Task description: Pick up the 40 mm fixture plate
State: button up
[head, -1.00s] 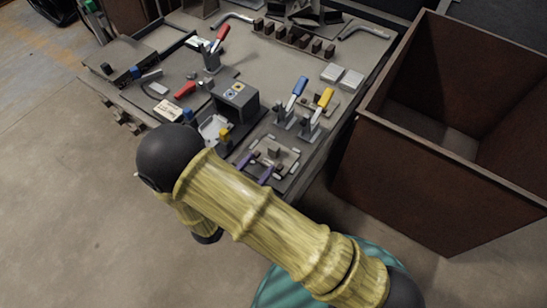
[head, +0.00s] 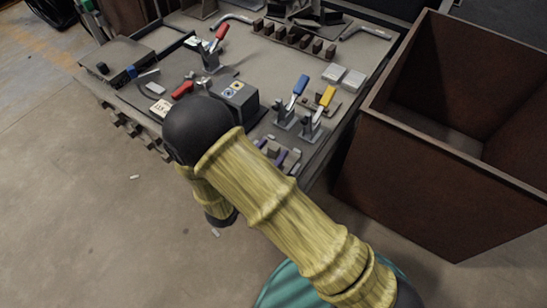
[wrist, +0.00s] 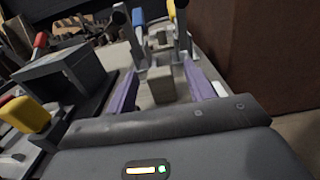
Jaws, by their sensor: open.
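My gripper (head: 272,150) is at the front edge of the workbench, mostly hidden behind my arm in the head view. In the wrist view its two purple fingers (wrist: 161,66) are apart, with nothing gripped. A grey block (wrist: 160,84) stands between and beyond them, on a flat grey plate. I take this low grey piece for the fixture plate, but its size cannot be read. It shows only partly in the head view (head: 272,147). Whether the fingers touch it cannot be told.
Clamps with a blue handle (head: 299,86) and a yellow handle (head: 327,96) stand just beyond the fingers. A dark grey box (head: 237,97) is to the left. Two pale blocks (head: 353,79) lie farther back. A tall brown bin (head: 430,180) stands right of the bench.

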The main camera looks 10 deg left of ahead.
dwell(0.4)
grip_shut()
notch_tip(320, 180, up, 10)
jog(key=p, duration=0.6)
dwell(0.5)
